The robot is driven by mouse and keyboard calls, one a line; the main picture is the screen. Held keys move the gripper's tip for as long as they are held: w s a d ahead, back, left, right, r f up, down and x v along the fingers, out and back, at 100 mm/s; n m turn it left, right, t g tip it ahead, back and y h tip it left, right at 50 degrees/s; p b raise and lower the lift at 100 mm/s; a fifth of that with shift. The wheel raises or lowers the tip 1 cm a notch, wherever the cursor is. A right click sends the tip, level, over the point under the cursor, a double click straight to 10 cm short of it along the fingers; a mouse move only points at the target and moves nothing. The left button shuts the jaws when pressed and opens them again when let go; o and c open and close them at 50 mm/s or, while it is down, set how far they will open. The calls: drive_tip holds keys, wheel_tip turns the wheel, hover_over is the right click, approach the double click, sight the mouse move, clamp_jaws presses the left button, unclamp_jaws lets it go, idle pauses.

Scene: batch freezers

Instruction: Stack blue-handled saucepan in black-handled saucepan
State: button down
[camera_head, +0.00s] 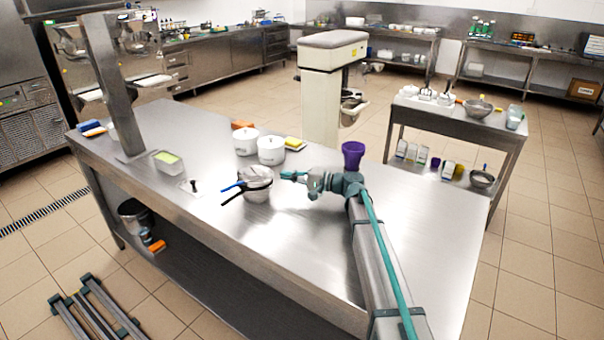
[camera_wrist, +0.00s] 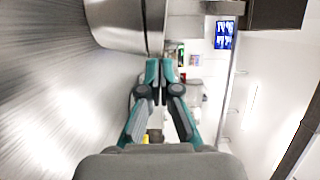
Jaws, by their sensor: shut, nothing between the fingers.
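The two metal saucepans stand together on the steel table (camera_head: 280,260). The blue-handled saucepan (camera_head: 257,174) is on top, its blue handle pointing left and slightly down. The black-handled saucepan (camera_head: 257,195) is underneath, its black handle also pointing left, just below the blue one. The upper pan appears to sit in the mouth of the lower one; how deep is hard to tell. My gripper (camera_head: 286,174) is shut and empty, just right of the pans' rims. In the wrist view my gripper (camera_wrist: 163,66) has its fingertips together close to the metal pan walls (camera_wrist: 118,22); contact is unclear.
Two white pots (camera_head: 271,151) stand behind the saucepans, with a yellow sponge (camera_head: 295,143) beside them. A purple cup (camera_head: 352,156) stands behind my wrist. A clear container (camera_head: 168,162) and a steel post (camera_head: 112,90) are at left. The front of the table is clear.

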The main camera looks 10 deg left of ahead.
drive_tip(key=shift+s+a, duration=0.85)
drive_tip(key=shift+a, duration=0.1)
drive_tip(key=shift+s+a+f+b, duration=0.1)
drive_tip(key=shift+s+a+b, duration=0.35)
drive_tip(key=shift+a+b, duration=0.1)
drive_tip(key=shift+s+a, duration=0.3)
drive_tip(key=shift+a, duration=0.15)
drive_tip(key=shift+w+d, duration=0.1)
